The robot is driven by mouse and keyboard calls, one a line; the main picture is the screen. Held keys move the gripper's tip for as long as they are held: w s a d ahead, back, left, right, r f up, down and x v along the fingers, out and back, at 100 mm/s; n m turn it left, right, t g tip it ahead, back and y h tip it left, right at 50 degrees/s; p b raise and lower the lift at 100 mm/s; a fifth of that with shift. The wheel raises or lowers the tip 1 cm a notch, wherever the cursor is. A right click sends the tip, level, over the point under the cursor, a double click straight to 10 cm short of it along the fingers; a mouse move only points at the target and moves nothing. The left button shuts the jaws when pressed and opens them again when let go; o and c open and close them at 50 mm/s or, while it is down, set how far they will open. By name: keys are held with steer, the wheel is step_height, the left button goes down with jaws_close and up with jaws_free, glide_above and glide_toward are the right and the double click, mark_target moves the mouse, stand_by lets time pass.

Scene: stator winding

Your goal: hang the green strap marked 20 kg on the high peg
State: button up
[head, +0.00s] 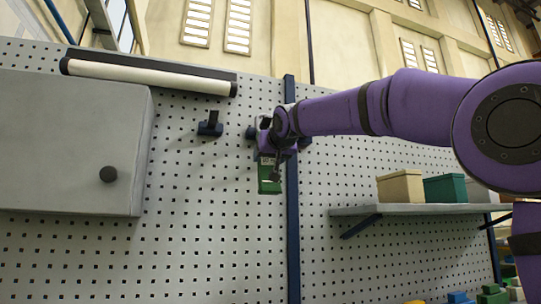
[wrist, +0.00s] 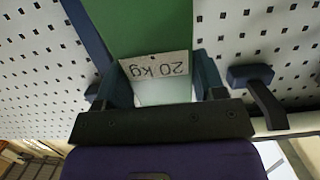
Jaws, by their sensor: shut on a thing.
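The green strap (head: 269,180) hangs down in front of the pegboard. In the wrist view the green strap (wrist: 135,25) carries a white label reading 20 kg (wrist: 155,68), seen upside down. My gripper (head: 270,145) is shut on the strap, with its fingers on either side of it in the wrist view (wrist: 163,85). A dark blue peg (head: 210,125) with an upturned tip stands on the board left of my gripper; a similar peg (wrist: 252,76) shows right of the fingers in the wrist view. Dark blue parts beside my gripper are partly hidden by it.
A grey cabinet (head: 70,140) with a black knob juts out at left, under a long white lamp (head: 150,75). A dark blue upright (head: 291,230) runs down the board. A shelf (head: 420,209) with boxes stands at right. The board below the strap is clear.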

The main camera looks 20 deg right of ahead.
steer(key=shift+r+x, duration=0.15)
steer(key=shift+x, duration=0.6)
steer(key=shift+r+x, duration=0.15)
steer(key=shift+x, duration=0.55)
steer(key=shift+w+f, duration=0.65)
steer(key=shift+f, duration=0.3)
steer(key=o, duration=1.2)
steer(key=shift+o, duration=0.2)
steer(key=v, duration=1)
steer(key=shift+s, duration=0.4)
